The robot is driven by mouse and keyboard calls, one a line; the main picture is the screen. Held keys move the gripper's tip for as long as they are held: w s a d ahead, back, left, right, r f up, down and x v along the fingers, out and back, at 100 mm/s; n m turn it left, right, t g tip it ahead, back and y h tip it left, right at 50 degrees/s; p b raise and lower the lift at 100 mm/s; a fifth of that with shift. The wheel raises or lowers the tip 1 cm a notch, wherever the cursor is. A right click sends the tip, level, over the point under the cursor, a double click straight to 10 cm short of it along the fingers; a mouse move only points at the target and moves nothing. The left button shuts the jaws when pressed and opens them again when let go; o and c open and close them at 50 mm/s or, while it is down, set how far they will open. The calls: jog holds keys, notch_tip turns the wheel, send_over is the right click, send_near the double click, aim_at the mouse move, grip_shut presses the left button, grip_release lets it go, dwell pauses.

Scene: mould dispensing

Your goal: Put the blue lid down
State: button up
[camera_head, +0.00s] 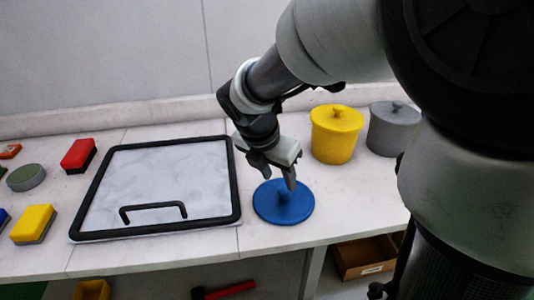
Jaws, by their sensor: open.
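The blue lid (283,207) is a round disc lying flat on the white table, near the front edge and right of the black-framed tray. My gripper (277,182) is just above the lid, pointing down. Its fingers are open, one reaching down near the middle of the lid. The lid's knob is mostly hidden by the near finger, and I cannot tell whether the fingers touch it.
A yellow lidded pot (336,138) and a grey lidded pot (385,130) stand behind and right. The black-framed tray (233,182) with a handle lies left. Red (78,155) and yellow (34,223) blocks sit further left. Bare table lies right of the lid.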

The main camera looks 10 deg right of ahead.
jog(key=s+r+m+y, duration=0.1)
jog(key=s+r+m, duration=0.2)
jog(key=m, duration=0.6)
jog(key=s+d+r+m+t+y, duration=0.1)
jog(key=s+r+m, duration=0.2)
jog(key=s+m, duration=0.4)
jog(key=s+d+r+m+t+y+p, duration=0.1)
jog(key=s+r+m, duration=0.3)
jog(key=m, duration=0.7)
jog(key=shift+s+d, duration=0.15)
jog(key=shift+s, duration=0.9)
